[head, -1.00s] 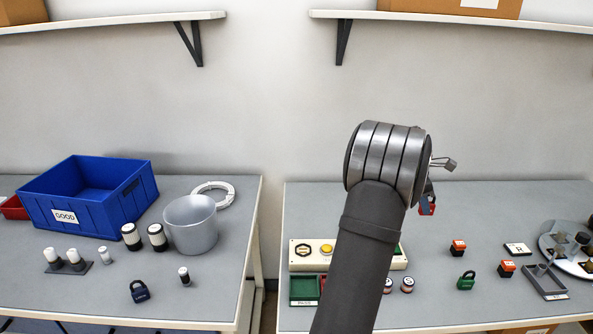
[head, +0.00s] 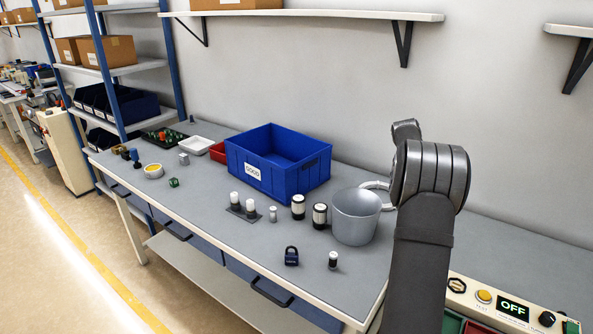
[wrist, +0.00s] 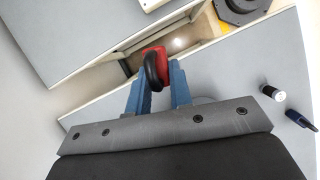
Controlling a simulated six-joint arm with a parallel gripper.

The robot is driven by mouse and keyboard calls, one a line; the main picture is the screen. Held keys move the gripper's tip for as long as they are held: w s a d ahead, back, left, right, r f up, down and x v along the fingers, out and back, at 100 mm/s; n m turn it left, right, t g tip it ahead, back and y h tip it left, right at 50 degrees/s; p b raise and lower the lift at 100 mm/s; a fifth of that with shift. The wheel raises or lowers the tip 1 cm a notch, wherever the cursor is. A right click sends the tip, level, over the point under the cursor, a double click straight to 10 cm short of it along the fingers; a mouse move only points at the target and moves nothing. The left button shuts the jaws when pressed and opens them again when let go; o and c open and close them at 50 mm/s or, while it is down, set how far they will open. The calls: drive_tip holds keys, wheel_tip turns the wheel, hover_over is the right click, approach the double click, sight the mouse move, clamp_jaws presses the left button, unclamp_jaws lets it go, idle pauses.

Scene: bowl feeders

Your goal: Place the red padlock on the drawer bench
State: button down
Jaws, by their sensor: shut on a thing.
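My gripper (wrist: 157,72) is shut on the red padlock (wrist: 160,52), which sits between its blue fingertips with its dark shackle turned toward the wrist camera. In the wrist view the padlock is over the gap between two benches, beside the edge of the drawer bench (wrist: 222,75). In the head view the drawer bench (head: 205,200) is the grey-topped one with blue drawers on the left. My arm hides the gripper and the red padlock there.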

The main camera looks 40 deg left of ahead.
drive_tip(key=s+a+m, duration=0.1)
drive_tip(key=s+a, duration=0.8)
drive_tip(key=a, duration=0.6)
drive_tip(key=s+a, duration=0.9)
drive_tip(key=a, duration=0.6)
drive_tip(key=s+a+f, duration=0.1)
drive_tip(key=a+f, duration=0.2)
drive_tip(key=s+a+f, duration=0.2)
drive_tip(key=a+f, duration=0.2)
drive_tip(key=s+a+f, duration=0.1)
drive_tip(key=a+f, duration=0.2)
drive_tip(key=f, duration=0.1)
drive_tip(key=shift+s+a, duration=0.2)
drive_tip(key=shift+a, duration=0.05)
drive_tip(key=shift+s+a+f, duration=0.1)
drive_tip(key=shift+a+f, duration=0.05)
drive_tip(key=shift+f, duration=1.95)
drive_tip(key=c, duration=1.3)
unclamp_jaws()
drive_tip(key=shift+f, duration=0.1)
